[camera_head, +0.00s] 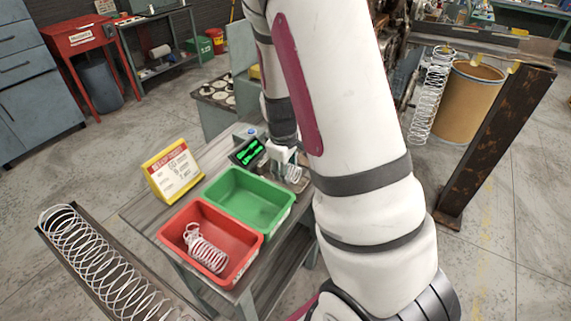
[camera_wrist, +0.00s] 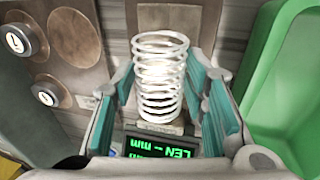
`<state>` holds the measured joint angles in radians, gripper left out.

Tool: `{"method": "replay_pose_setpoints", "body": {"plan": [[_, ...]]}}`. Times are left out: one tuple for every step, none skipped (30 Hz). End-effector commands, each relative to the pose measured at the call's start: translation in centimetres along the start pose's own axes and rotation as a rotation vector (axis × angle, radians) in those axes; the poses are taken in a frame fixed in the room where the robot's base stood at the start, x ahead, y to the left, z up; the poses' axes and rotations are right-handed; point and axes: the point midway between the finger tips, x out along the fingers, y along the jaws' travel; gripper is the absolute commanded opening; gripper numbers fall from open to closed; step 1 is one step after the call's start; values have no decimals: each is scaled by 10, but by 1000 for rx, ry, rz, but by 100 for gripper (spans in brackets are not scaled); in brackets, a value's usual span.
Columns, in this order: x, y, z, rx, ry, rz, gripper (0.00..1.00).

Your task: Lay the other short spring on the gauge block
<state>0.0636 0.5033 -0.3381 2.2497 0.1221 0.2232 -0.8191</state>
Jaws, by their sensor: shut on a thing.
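My gripper (camera_head: 283,160) is shut on a short white coil spring, which shows between the teal-padded fingers in the wrist view (camera_wrist: 161,75). The spring (camera_head: 293,173) is partly hidden by the gripper and arm in the head view. The gripper is at the gauge, beyond the green bin. The gauge's display (camera_wrist: 160,147) reads "LEN -- mm" in green and also shows in the head view (camera_head: 247,151). A pale block edge (camera_wrist: 160,128) shows below the spring's near end. I cannot tell whether the spring touches it.
A green bin (camera_head: 220,174) looks empty beside the gauge. A red bin (camera_head: 169,221) holds white coil spring stock (camera_head: 206,248). A yellow-framed sign (camera_head: 172,171) stands on the bench at left. A long spring (camera_head: 95,258) lies in a trough at lower left.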

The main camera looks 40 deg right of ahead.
Motion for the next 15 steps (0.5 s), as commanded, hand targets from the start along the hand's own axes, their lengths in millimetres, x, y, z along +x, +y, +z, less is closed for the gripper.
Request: {"method": "replay_pose_setpoints", "body": {"plan": [[1,0,0,0,0,0,12],[1,0,0,0,0,0,12],[1,0,0,0,0,0,12],[1,0,0,0,0,0,12],[1,0,0,0,0,0,12],[0,0,0,0,1,0,12],[0,0,0,0,1,0,12],[0,0,0,0,1,0,12],[0,0,0,0,1,0,47],[0,0,0,0,1,0,54],[0,0,0,0,1,0,60],[0,0,0,0,1,0,63],[0,0,0,0,1,0,63],[0,0,0,0,1,0,63],[0,0,0,0,1,0,63]]}}
